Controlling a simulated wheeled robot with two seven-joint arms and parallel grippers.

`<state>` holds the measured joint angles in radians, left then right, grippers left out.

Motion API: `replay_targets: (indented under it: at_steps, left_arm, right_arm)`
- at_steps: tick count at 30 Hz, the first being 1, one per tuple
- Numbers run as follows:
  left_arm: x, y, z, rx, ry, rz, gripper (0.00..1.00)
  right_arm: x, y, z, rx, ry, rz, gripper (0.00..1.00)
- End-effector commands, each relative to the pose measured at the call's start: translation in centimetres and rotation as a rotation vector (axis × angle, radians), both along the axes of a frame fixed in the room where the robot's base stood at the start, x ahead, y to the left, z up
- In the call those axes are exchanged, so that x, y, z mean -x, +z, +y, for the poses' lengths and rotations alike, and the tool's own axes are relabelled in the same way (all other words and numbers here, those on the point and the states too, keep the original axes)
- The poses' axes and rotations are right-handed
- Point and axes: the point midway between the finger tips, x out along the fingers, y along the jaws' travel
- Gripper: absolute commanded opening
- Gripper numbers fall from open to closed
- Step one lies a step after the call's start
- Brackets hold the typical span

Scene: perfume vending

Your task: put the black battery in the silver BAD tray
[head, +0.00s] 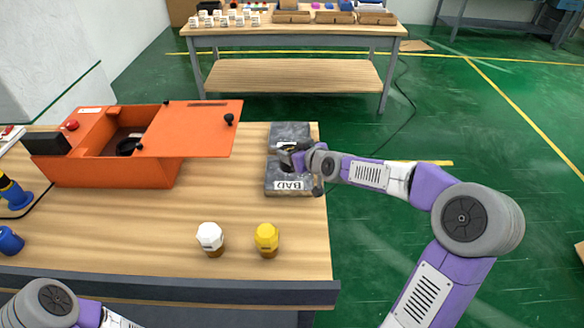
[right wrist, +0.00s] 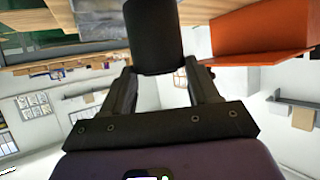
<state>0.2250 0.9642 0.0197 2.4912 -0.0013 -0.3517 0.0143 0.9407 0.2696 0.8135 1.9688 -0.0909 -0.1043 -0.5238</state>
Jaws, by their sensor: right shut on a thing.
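The silver BAD tray (head: 289,133) lies near the table's right edge in the head view, with a white "BAD" label at its front. My right gripper (head: 291,153) is over the middle of the tray, its arm reaching in from the right. In the right wrist view, the black battery (right wrist: 154,35), a dark cylinder, is held between the fingers of the right gripper (right wrist: 160,73). In the head view the battery is mostly hidden by the gripper, and I cannot tell whether it touches the tray. My left gripper is out of view; only part of that arm shows.
An orange box (head: 84,155) with an orange panel (head: 190,128) extending right stands left of the tray. A white-topped bottle (head: 210,238) and a yellow-topped bottle (head: 266,239) stand near the front. Wood between box and tray is clear. Another table (head: 290,78) stands behind.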

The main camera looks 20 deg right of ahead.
Motion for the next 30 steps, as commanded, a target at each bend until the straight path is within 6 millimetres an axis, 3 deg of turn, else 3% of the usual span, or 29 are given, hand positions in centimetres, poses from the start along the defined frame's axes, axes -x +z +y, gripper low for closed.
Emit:
replay_targets:
  at_steps: [10,23,24,28,30]
  left_arm:
    - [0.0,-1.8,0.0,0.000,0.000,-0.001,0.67]
    - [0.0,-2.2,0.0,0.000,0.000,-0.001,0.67]
    - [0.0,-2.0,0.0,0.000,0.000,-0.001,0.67]
    - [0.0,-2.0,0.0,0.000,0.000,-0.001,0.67]
    - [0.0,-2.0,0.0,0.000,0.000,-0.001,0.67]
  right_arm:
    - [-0.1,-4.8,0.0,-0.001,0.000,-0.002,0.13]
    - [-0.1,-5.3,0.0,0.002,0.000,-0.004,0.13]
    - [0.0,-5.3,0.0,0.000,-0.001,-0.001,0.66]
    - [0.0,-5.3,0.0,0.000,-0.001,-0.001,0.85]
    - [0.0,-5.3,0.0,0.000,-0.001,-0.001,0.85]
